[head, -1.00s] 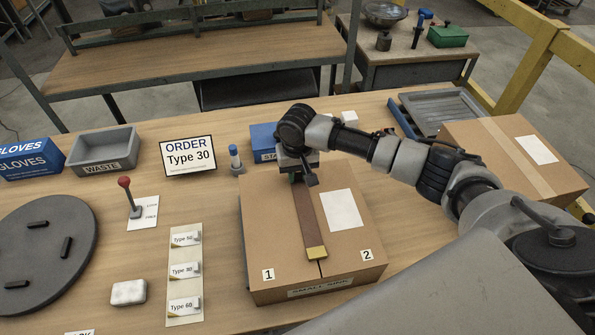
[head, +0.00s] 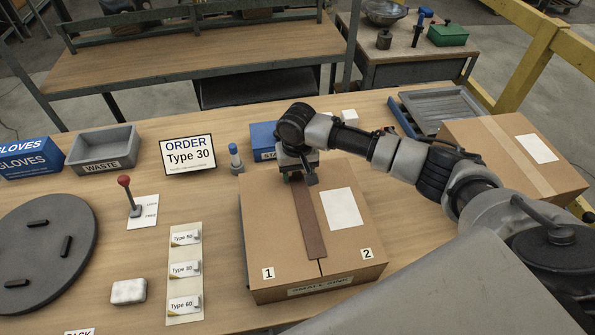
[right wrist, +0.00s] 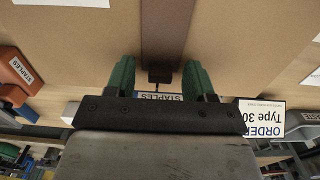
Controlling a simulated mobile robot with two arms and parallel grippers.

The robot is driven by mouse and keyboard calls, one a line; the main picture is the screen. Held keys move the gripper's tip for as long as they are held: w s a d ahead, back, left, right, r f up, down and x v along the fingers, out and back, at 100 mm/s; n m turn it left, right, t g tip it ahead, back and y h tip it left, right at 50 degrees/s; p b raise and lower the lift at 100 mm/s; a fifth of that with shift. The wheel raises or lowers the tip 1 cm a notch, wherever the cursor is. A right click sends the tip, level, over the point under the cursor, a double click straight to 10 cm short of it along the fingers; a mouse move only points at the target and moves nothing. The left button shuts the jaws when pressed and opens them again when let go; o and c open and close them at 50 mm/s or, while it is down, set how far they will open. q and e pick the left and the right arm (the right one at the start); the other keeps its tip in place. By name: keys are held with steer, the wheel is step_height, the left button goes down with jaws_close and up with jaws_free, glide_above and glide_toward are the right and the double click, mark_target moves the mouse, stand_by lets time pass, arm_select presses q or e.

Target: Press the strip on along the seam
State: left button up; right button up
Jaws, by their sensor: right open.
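The brown strip (head: 311,228) lies lengthwise along the seam on top of the cardboard box (head: 263,220). A short bit of bare seam shows at its near end, between the labels 1 and 2. My right gripper (head: 297,178) is at the far end of the strip, by the box's far edge, and hides that end in the head view. In the right wrist view the strip (right wrist: 165,35) runs to between the two green fingers of my open right gripper (right wrist: 158,80). I cannot tell whether the fingers touch it. My left gripper is not in view.
A blue staples box (head: 262,140) and a blue-capped bottle (head: 235,158) stand behind the box. An order sign reads Type 30 (head: 188,156). A type card (head: 184,285), white block (head: 128,291) and red-knobbed lever (head: 126,190) lie left. Another carton (head: 500,150) stands right.

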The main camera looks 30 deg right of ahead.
step_height(320, 180, up, 11)
steer(key=b, duration=0.1)
steer(key=shift+f, duration=0.15)
